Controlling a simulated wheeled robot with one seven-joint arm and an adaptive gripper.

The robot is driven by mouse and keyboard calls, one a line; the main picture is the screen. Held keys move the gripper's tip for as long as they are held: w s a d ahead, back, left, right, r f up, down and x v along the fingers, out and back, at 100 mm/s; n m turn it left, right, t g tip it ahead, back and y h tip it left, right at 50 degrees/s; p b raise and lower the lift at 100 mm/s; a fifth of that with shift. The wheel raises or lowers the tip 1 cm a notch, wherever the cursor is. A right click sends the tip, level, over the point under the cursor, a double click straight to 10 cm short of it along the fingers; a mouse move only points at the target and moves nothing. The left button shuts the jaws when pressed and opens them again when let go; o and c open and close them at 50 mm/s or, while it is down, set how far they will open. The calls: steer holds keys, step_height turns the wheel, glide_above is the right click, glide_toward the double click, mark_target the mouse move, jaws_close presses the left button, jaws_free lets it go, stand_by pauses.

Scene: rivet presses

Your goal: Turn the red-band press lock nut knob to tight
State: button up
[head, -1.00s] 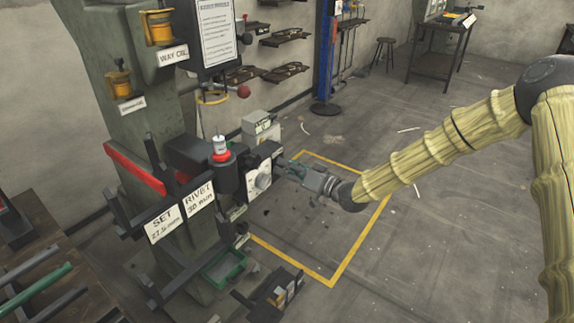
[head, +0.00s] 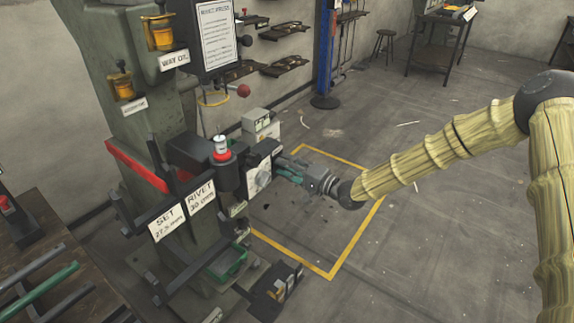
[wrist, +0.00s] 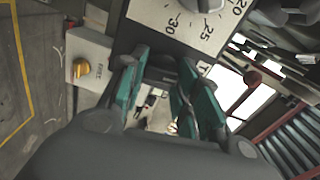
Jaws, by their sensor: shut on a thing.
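The red-band press (head: 140,168) stands left of centre in the head view, with a red band around its green-grey column. My gripper (head: 281,170) reaches its head from the right, beside the white numbered dial (head: 259,176). In the wrist view my teal fingers (wrist: 160,78) are closed around a dark part, seemingly the lock nut knob (wrist: 160,64), just below the dial (wrist: 180,18). The fingers hide most of the knob, so its pointing direction cannot be told. A partly covered letter "T" shows beside the right finger.
A pale box with a yellow knob (wrist: 81,68) is left of my fingers in the wrist view. SET and RIVET plates (head: 200,196) hang on the press front. A green tray (head: 229,262) sits below. Open floor with a yellow outline (head: 331,277) lies right.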

steer(key=shift+m, duration=0.6)
steer(key=o, duration=1)
steer(key=shift+d, duration=0.15)
steer(key=v, duration=1.2)
steer(key=shift+f, duration=0.1)
